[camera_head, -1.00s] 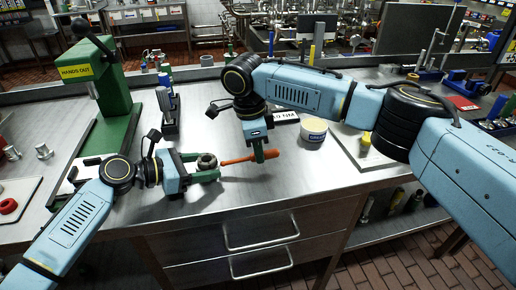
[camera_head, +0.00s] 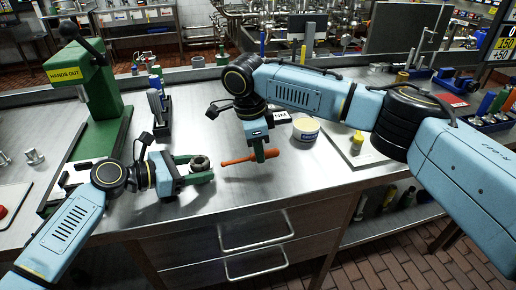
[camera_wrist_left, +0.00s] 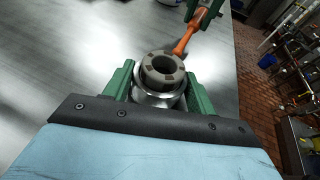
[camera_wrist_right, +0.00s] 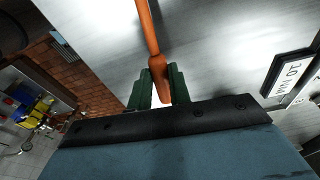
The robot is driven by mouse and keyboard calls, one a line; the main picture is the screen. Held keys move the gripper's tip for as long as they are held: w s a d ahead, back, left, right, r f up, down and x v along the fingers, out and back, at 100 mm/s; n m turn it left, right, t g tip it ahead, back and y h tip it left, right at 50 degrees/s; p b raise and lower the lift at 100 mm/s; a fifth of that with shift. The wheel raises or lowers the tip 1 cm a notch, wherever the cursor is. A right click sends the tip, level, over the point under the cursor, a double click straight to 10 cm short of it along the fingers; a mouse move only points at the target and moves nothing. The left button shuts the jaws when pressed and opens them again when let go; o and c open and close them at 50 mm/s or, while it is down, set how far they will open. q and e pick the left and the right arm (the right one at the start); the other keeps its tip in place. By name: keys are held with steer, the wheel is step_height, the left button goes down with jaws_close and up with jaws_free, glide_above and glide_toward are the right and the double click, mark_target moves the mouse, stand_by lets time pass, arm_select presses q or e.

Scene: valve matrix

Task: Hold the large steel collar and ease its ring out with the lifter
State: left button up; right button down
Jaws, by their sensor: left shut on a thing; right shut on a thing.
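The steel collar (camera_wrist_left: 155,99) stands upright between the fingers of my left gripper (camera_head: 200,168), which is shut on it just above the bench. A dark grey notched ring (camera_wrist_left: 162,69) sits at its top; it also shows in the head view (camera_head: 199,161). How deep it sits I cannot tell. My right gripper (camera_head: 266,156) is shut on the orange lifter (camera_head: 238,160), right of the collar. The lifter lies nearly level, its tip pointing at the collar with a small gap in the head view. The right wrist view shows the orange shaft (camera_wrist_right: 149,30) between the fingers.
A green press (camera_head: 95,90) stands at the left. The bench front before both grippers is clear.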

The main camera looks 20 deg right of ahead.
steer(key=shift+s+d+r, duration=0.1)
steer(key=shift+d+r, duration=0.25)
steer(key=shift+r, duration=0.65)
steer(key=shift+w+d+r, duration=0.1)
steer(key=shift+d+r, duration=0.2)
steer(key=shift+r, duration=0.75)
steer(key=shift+s+d+r, duration=0.1)
steer(key=shift+d+r, duration=0.25)
steer(key=shift+r, duration=0.65)
arm_select(q)
steer(key=o, duration=0.9)
steer(key=shift+c, duration=0.2)
steer(key=v, duration=1.2)
